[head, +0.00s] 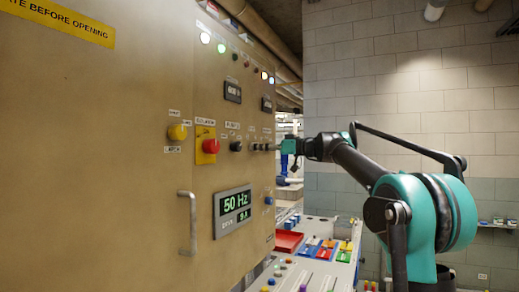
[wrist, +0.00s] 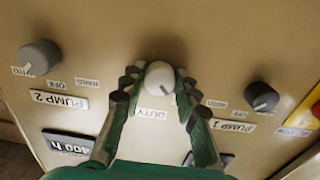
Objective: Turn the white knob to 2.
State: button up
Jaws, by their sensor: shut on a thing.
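The white knob (wrist: 160,77) sits on the beige panel in the middle of the wrist view, above an upside-down DUTY label (wrist: 152,114). A short dark mark on its face points down and slightly right in that picture. My gripper (wrist: 159,82) has one green finger with dark pads on each side of the knob and is shut on it. In the head view my gripper (head: 265,147) reaches the panel from the right, and the knob is hidden behind the fingers. I cannot read any position numbers around the knob.
A grey knob (wrist: 40,56) by the PUMP 2 label and a dark knob (wrist: 262,97) by the PUMP 1 label flank the fingers. A red button (head: 211,146), yellow button (head: 177,132) and door handle (head: 190,222) stand out from the panel. A colourful console (head: 320,250) lies below my arm.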

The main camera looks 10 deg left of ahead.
jog(key=shift+s+r+m, duration=0.1)
jog(key=shift+m, duration=8.7)
jog(key=o, duration=1.2)
jog(key=shift+c, duration=0.2)
jog(key=shift+d, duration=0.1)
jog(key=v, duration=1.1)
jog(key=shift+s+d, duration=0.15)
jog(key=shift+d, duration=0.25)
